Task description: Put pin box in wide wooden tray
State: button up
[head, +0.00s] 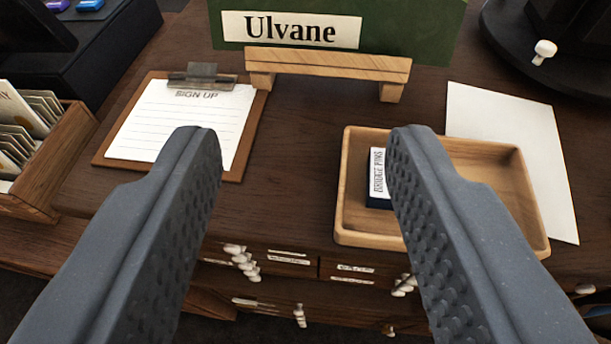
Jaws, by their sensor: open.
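The pin box (378,174), a small dark blue box with a white label reading "BRIDGE PINS", is inside the wide wooden tray (352,239), toward its left side. My right finger hides part of the box and the middle of the tray. The light wooden tray sits on the dark wooden counter at the right. My gripper (303,135) is open, with its two grey fingers spread wide and nothing between them. The right finger overlaps the tray in the picture, and I cannot tell if it touches the box.
A clipboard with a sign-up sheet (184,117) lies at the left. A green "Ulvane" sign (400,25) on a wooden stand (330,66) is at the back. White paper (510,125) lies behind the tray. A wooden card box (48,170) stands far left. Counter between clipboard and tray is clear.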

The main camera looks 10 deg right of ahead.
jog(key=s+a+r, duration=0.3)
jog(key=s+r, duration=0.1)
jog(key=r, duration=0.3)
jog(key=s+a+r+n+t+y, duration=0.1)
jog(key=s+a+r, duration=0.2)
jog(key=r, duration=0.4)
jog(key=s+a+r, duration=0.4)
jog(key=r, duration=0.4)
jog(key=shift+s+n+y, duration=0.3)
jog(key=shift+s+y, duration=0.1)
jog(key=shift+d+f, duration=0.1)
jog(key=shift+s, duration=0.1)
jog(key=shift+c, duration=1)
jog(key=shift+s, duration=0.1)
